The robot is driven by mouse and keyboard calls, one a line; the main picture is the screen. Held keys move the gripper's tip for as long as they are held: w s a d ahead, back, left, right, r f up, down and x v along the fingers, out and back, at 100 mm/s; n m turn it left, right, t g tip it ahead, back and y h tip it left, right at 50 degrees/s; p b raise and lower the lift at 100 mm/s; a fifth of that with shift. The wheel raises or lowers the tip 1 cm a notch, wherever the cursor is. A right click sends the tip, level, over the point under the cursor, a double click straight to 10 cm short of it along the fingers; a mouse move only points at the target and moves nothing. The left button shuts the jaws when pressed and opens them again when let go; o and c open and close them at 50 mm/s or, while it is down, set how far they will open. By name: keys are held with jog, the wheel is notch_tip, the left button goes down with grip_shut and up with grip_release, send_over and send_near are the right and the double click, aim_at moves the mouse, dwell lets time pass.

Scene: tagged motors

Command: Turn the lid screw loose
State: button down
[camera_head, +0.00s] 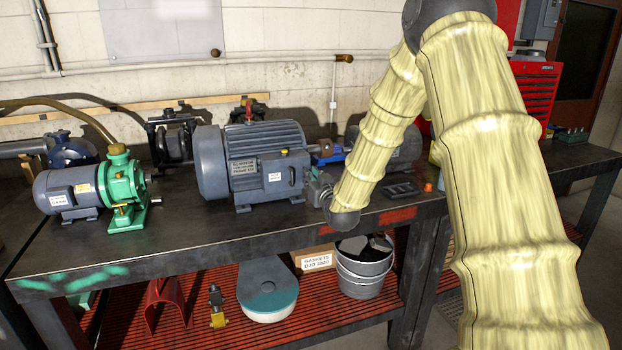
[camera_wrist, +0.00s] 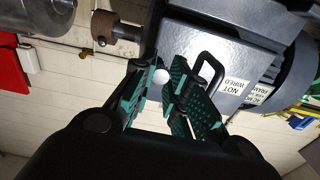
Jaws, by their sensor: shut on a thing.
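The large grey motor (camera_head: 252,145) stands on the bench with a square terminal box (camera_head: 272,180) on its near side. My gripper (camera_head: 316,190) is at the right side of the box. In the wrist view my gripper (camera_wrist: 162,79) has its green-padded fingers shut on a small pale round piece, apparently the lid screw (camera_wrist: 161,77), beside the lid. The fingers hide most of it.
A green pump (camera_head: 122,185) with a small motor (camera_head: 68,192) stands to the left. Another grey motor (camera_head: 402,150) is partly behind my arm. A dark tray (camera_head: 402,190) and an orange piece (camera_head: 428,187) lie right of my gripper. The bench front is mostly clear.

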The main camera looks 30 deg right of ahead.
jog(key=shift+w+d+r, duration=0.1)
jog(key=shift+r, duration=0.15)
jog(key=c, duration=1.3)
grip_release()
jog(key=shift+f, duration=0.15)
jog(key=shift+c, duration=0.2)
jog(key=v, duration=1.2)
jog(key=shift+f, duration=0.1)
